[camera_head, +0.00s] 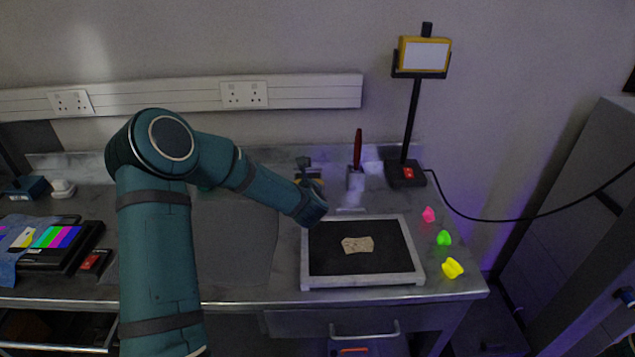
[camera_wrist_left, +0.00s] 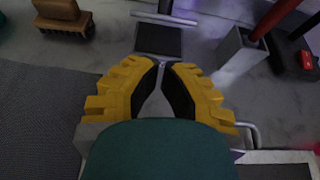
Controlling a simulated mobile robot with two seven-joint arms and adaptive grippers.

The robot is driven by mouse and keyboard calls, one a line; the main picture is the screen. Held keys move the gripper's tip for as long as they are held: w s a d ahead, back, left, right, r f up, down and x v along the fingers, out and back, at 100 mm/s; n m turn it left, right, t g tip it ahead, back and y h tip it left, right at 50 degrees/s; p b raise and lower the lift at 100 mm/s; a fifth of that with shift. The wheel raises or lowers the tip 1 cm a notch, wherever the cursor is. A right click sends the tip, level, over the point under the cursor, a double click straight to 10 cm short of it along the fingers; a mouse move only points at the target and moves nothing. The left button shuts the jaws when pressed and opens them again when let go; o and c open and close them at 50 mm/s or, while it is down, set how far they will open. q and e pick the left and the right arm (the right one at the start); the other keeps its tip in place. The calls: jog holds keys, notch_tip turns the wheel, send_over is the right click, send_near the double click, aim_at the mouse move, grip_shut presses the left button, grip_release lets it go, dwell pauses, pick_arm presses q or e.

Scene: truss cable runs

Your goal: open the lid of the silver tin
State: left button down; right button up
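My left arm reaches over the bench in the head view, and its yellow-fingered gripper (camera_head: 312,183) is partly hidden behind the wrist. In the left wrist view the gripper's (camera_wrist_left: 163,68) black-padded fingertips come together, with a narrow gap widening toward the base; I see no clear object between them. Just beyond the tips lies a small dark square with a silver frame (camera_wrist_left: 158,41); I cannot tell whether it is the silver tin. No tin or lid can be made out for certain in the head view. My right gripper is not in view.
A grey-rimmed tray (camera_head: 310,284) with a tan piece (camera_head: 357,245) lies right of my wrist. Behind stand a red-handled tool (camera_head: 358,148) in a holder and a lamp (camera_head: 424,54). A brown brush (camera_wrist_left: 64,17) is nearby. Coloured pieces (camera_head: 444,238) lie at right.

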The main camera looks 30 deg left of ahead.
pick_arm(q)
jog(key=x, duration=0.9)
jog(key=shift+w+a, duration=0.15)
